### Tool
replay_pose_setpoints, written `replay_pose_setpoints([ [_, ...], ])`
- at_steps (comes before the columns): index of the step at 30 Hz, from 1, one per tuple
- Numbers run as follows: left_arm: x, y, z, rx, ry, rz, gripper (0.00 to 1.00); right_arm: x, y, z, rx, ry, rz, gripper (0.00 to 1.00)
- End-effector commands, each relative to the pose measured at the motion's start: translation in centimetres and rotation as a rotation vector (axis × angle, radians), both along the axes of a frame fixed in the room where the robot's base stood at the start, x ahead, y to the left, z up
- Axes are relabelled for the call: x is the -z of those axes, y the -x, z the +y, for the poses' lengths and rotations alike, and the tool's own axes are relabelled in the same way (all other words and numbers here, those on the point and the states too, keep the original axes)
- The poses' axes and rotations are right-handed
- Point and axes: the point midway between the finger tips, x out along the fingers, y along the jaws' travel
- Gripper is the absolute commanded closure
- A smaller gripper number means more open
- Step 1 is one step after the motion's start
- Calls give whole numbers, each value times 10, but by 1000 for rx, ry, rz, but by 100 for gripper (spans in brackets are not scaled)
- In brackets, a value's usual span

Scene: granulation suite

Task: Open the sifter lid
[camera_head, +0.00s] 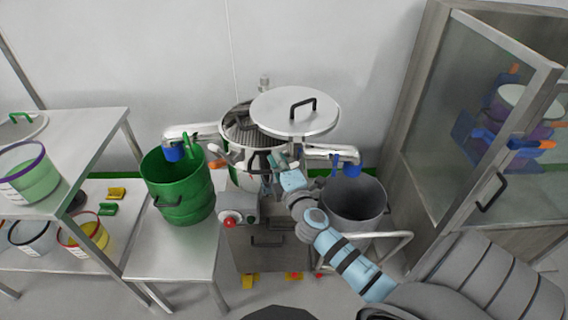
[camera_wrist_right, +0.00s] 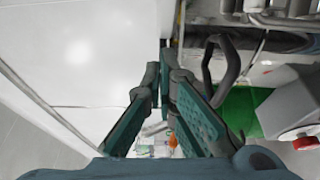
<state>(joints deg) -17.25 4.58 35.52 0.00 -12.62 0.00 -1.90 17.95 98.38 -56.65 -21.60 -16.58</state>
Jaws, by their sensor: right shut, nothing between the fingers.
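The sifter (camera_head: 246,172) stands in the middle of the head view. Its round metal lid (camera_head: 275,112), with a black handle on top, sits off to the right of the sifter's opening. The dark grate (camera_head: 240,126) shows at the left, uncovered by the lid. My right gripper (camera_head: 274,168) is just below the lid's front edge, in front of the sifter body. Its fingers (camera_wrist_right: 163,75) are shut and empty in the right wrist view. I cannot tell whether it touches the sifter or lid. My left gripper is out of view.
A green bucket (camera_head: 182,190) stands under the left outlet, a grey bucket (camera_head: 355,203) under the right one. A red button (camera_head: 231,221) is on the sifter's front. A glass-doored cabinet (camera_head: 480,120) stands at right, tables with tubs (camera_head: 30,175) at left.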

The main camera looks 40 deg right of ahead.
Motion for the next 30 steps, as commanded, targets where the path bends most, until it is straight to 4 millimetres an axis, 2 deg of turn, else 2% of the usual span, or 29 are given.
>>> replay_pose_setpoints([
  [6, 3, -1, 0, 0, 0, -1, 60, 1, -45, -15, 1, -2, -1, 100],
  [10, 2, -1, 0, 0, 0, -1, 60, 1, -29, -33, 0, 2, 3, 100],
  [15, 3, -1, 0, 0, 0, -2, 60, 1, -20, -44, -1, -2, 2, 100],
  [30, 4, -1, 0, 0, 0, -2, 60, 1, -19, -47, -6, -3, 1, 100],
])
